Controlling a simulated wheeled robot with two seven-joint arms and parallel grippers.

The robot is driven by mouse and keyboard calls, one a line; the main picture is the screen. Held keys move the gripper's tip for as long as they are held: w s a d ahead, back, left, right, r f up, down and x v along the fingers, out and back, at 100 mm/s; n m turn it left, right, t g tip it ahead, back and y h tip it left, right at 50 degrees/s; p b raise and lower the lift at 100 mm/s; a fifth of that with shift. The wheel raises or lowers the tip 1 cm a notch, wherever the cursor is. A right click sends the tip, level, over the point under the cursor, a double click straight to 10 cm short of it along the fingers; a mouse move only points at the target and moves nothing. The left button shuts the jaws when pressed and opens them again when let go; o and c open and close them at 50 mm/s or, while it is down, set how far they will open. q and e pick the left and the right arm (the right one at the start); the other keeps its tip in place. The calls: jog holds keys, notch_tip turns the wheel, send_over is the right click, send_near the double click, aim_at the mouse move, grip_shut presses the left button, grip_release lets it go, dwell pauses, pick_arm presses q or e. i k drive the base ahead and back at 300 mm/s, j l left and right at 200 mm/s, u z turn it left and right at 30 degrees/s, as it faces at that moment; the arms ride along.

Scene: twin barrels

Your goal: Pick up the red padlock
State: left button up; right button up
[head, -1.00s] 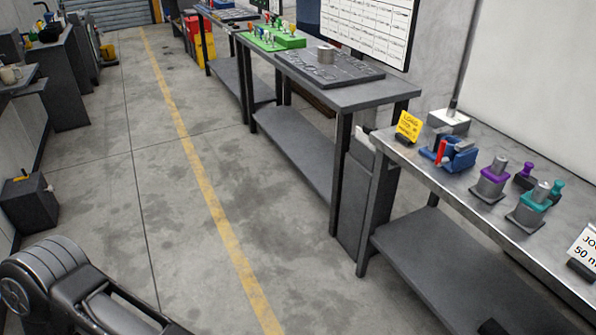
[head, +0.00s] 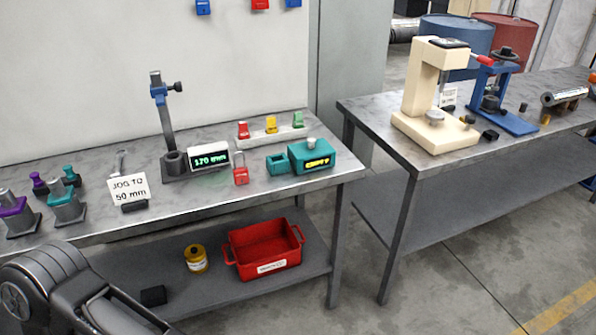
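A small red padlock (head: 240,175) with a grey shackle stands near the front of the left metal workbench (head: 215,207). It is between a display reading about 170 mm (head: 209,159) and a teal box with a lit label (head: 310,157). Another small red item (head: 243,130) sits on a white rack behind it, beside a yellow and a green one; I cannot tell exactly what these are. My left arm shows at the lower left, but its gripper is out of the frame. My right gripper is not in view.
A "JOG TO 50 mm" card (head: 130,190) and a blue-topped stand (head: 165,125) are left of the padlock. A red crate (head: 265,250) and yellow can (head: 196,259) are on the lower shelf. A second bench with a cream press (head: 430,105) stands right, across a gap.

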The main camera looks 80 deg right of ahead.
aim_at(241, 174)
jog(key=z, duration=2.55)
jog(key=i+l, duration=0.1)
jog(key=l, duration=0.35)
jog(key=i+l+z, duration=0.1)
jog(key=l, duration=0.4)
jog(key=i+l, duration=0.1)
jog(key=l, duration=0.35)
